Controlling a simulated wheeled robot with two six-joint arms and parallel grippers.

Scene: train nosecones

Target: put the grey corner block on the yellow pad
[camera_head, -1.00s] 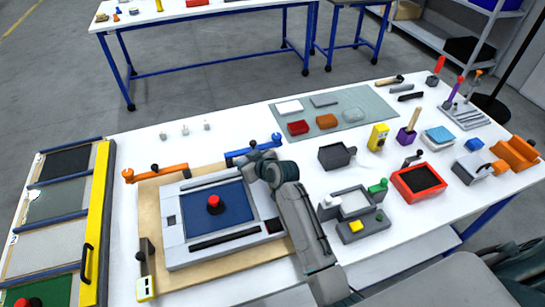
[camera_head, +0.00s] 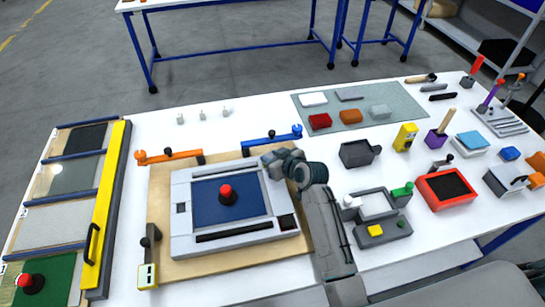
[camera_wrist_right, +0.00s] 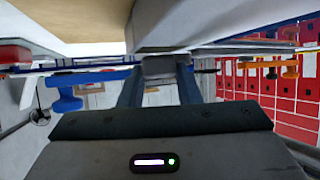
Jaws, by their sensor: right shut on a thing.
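My right gripper (camera_head: 272,161) is at the upper right corner of the white-grey frame with the blue panel (camera_head: 228,201). In the right wrist view my right gripper (camera_wrist_right: 158,80) is shut on a small grey block (camera_wrist_right: 160,66), held between the fingertips close under a large pale edge. In the head view the block is mostly hidden by the gripper. I cannot tell whether it touches the frame. A small yellow pad (camera_head: 376,230) lies on a grey fixture right of my right arm. My left gripper is not in view.
A blue clamp (camera_head: 272,138) is just behind the gripper, and an orange clamp (camera_head: 168,156) is further left. A red knob (camera_head: 226,190) stands on the blue panel. A dark grey bin (camera_head: 358,153) and a red tray (camera_head: 446,188) stand to the right. Bare white table shows between them.

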